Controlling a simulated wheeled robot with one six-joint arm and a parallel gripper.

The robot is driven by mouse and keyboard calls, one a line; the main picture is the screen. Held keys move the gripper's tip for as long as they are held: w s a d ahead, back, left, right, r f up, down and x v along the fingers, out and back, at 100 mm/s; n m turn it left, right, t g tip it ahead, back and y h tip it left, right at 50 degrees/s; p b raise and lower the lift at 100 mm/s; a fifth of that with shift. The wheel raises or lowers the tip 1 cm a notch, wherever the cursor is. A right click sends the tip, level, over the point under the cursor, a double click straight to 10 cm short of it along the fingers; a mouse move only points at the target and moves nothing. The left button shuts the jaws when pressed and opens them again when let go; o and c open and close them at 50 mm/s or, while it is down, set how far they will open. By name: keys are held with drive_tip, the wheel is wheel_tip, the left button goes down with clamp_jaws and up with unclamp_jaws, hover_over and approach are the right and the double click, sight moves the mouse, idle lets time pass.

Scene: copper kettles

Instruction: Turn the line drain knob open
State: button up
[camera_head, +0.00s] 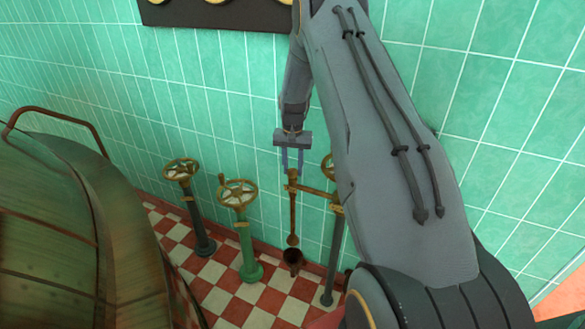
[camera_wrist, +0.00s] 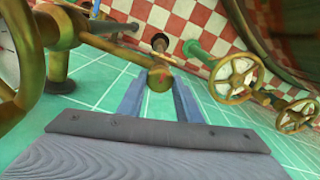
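The line drain knob (camera_head: 293,174) appears to be the small brass piece atop a thin vertical drain pipe (camera_head: 293,215), at the end of a short brass side pipe (camera_head: 315,192). My gripper (camera_head: 292,170) points down just above it in the head view, fingers apart. In the wrist view, the brass end piece (camera_wrist: 159,76) shows between the tips of my two grey fingers (camera_wrist: 158,85). Gaps show beside the fingers, and I see no clear contact. Whether the piece lies between the tips or just beyond them is hard to tell. The knob's turn angle is unclear.
A dark cup (camera_head: 293,257) sits below the drain pipe. A green valve stand (camera_head: 243,230) and a dark valve stand (camera_head: 196,215) with brass handwheels stand to the left. A copper kettle (camera_head: 70,230) fills the lower left. The tiled wall (camera_head: 240,110) is close behind.

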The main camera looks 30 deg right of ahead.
drive_tip(key=c, duration=0.3)
drive_tip(key=shift+n, duration=0.3)
drive_tip(key=n+b, duration=0.2)
drive_tip(key=n, duration=0.1)
drive_tip(key=n+b, duration=0.1)
drive_tip(key=n, duration=0.4)
drive_tip(key=shift+b, duration=0.3)
drive_tip(key=n+b, duration=0.1)
drive_tip(key=n, duration=0.8)
drive_tip(key=shift+n, duration=0.3)
